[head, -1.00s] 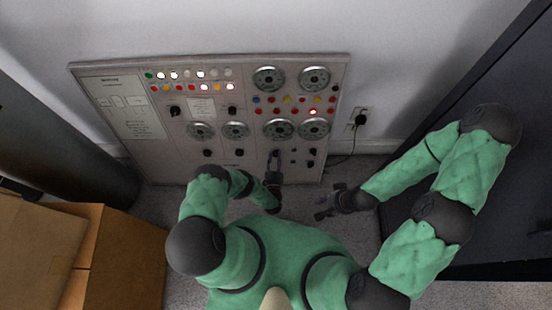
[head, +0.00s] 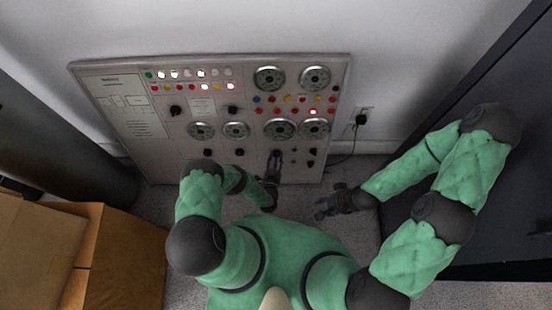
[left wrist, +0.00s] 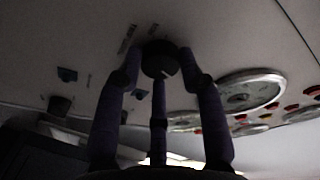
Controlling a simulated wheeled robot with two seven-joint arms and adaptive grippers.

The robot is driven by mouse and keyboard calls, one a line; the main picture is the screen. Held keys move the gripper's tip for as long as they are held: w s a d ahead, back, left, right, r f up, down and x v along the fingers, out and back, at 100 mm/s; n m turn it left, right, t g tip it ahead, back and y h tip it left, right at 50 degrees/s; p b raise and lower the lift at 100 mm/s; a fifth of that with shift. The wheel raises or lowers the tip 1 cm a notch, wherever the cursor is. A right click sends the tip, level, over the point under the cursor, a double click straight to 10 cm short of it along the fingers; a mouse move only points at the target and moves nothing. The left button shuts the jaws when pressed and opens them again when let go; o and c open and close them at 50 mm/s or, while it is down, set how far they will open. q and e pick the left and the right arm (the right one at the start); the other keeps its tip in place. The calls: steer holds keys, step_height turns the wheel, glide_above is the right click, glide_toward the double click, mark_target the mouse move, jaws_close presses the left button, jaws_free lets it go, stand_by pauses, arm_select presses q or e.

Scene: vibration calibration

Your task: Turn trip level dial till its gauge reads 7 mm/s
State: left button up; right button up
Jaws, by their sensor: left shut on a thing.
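The dial is a round black knob (left wrist: 160,58) on the pale panel, seen in the left wrist view. My left gripper (left wrist: 160,72) has its fingers around this knob and is shut on it. In the head view my left gripper (head: 276,156) is at the panel's lower part, below a round gauge (head: 280,129), and hides the knob there. A large gauge (left wrist: 247,90) also shows to the right of the knob in the wrist view. The gauge needles and readings are too small to tell. My right gripper (head: 324,207) is open and empty, above the floor away from the panel.
The panel (head: 188,164) leans at the wall with several gauges, lamps and other black knobs (head: 208,152). A socket with a plug (head: 361,119) is to its right. Cardboard boxes (head: 120,255) stand at left, a dark cabinet (head: 470,85) at right.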

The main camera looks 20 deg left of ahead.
arm_select(q)
steer(key=shift+w+a+r+m, duration=0.1)
steer(key=shift+w+r+m, duration=0.25)
steer(key=shift+m, duration=0.15)
steer(key=o, duration=1.1)
steer(key=shift+s+f, duration=0.2)
steer(key=shift+s, duration=0.05)
steer(key=shift+s, duration=0.25)
steer(key=s, duration=0.3)
steer(key=s+d, duration=0.1)
steer(key=s, duration=0.3)
steer(key=s+r, duration=0.1)
steer(key=s, duration=0.3)
steer(key=shift+s+d, duration=0.1)
steer(key=shift+d, duration=0.1)
